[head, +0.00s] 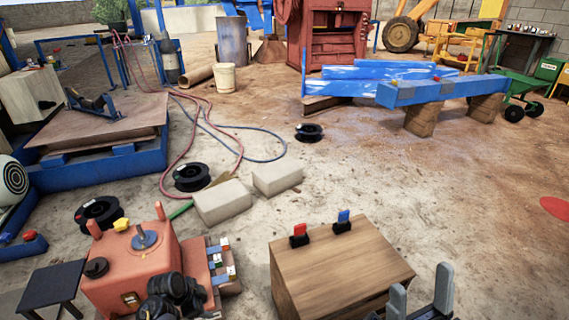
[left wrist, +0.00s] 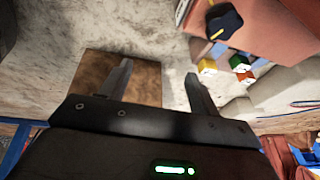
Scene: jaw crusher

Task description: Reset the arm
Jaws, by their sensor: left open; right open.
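My left gripper (left wrist: 157,68) shows in the left wrist view with its two dark fingers wide apart and nothing between them. A brown square surface (left wrist: 140,80) lies beyond the fingers, apart from them. In the head view a black jointed part (head: 170,298), seemingly of my left arm, is at the lower edge beside the orange-red machine (head: 133,262); its fingers cannot be made out there. My right gripper (head: 421,283) is at the bottom right of the head view, with two grey upright fingers apart and empty. It is just right of the wooden box (head: 345,270).
Red (head: 299,235) and blue (head: 343,221) switches on black bases stand on the wooden box. Coloured blocks (head: 220,258) sit beside the machine. Two pale blocks (head: 222,203) (head: 278,178), black reels (head: 192,177) and hoses lie beyond.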

